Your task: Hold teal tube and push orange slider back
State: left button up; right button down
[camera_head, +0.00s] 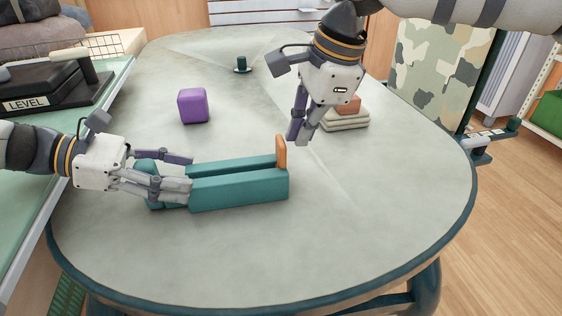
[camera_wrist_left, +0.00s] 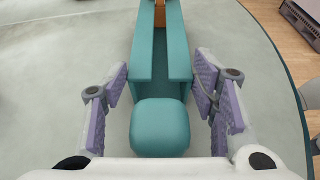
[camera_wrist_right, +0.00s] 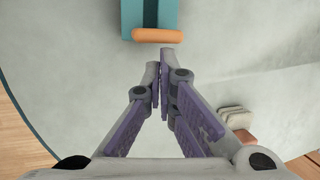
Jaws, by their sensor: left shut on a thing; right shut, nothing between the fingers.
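The teal tube (camera_head: 240,194) lies on the table, a long open-topped channel with a rounded teal block at its left end. It also shows in the left wrist view (camera_wrist_left: 145,65). The orange slider (camera_head: 281,151) stands upright at the tube's right end; it also shows in the right wrist view (camera_wrist_right: 158,35). My left gripper (camera_head: 190,174) is shut on the tube near its left end, one finger along each side. My right gripper (camera_head: 301,138) is shut and empty, pointing down just right of the slider. In the right wrist view its fingertips (camera_wrist_right: 159,62) appear close to the slider; contact is unclear.
A purple cube (camera_head: 193,106) stands behind the tube. A dark peg on a base (camera_head: 241,65) is at the back. A stack of pale slabs (camera_head: 345,122) with a reddish block (camera_head: 348,104) is behind my right gripper. The table's (camera_head: 380,210) front and right are clear.

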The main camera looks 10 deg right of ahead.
pick_arm(q)
jog(key=shift+f, duration=0.15)
pick_arm(e)
jog(key=shift+f, duration=1.25)
jog(key=shift+w+a, duration=0.2)
jog(key=shift+a, duration=5.45)
jog(key=shift+d, duration=0.1)
jog(key=shift+d+r, duration=0.1)
jog(key=shift+r, duration=1.75)
jog(key=r, duration=0.1)
jog(key=d+r, duration=0.1)
jog(key=r, duration=0.1)
jog(key=shift+r, duration=0.2)
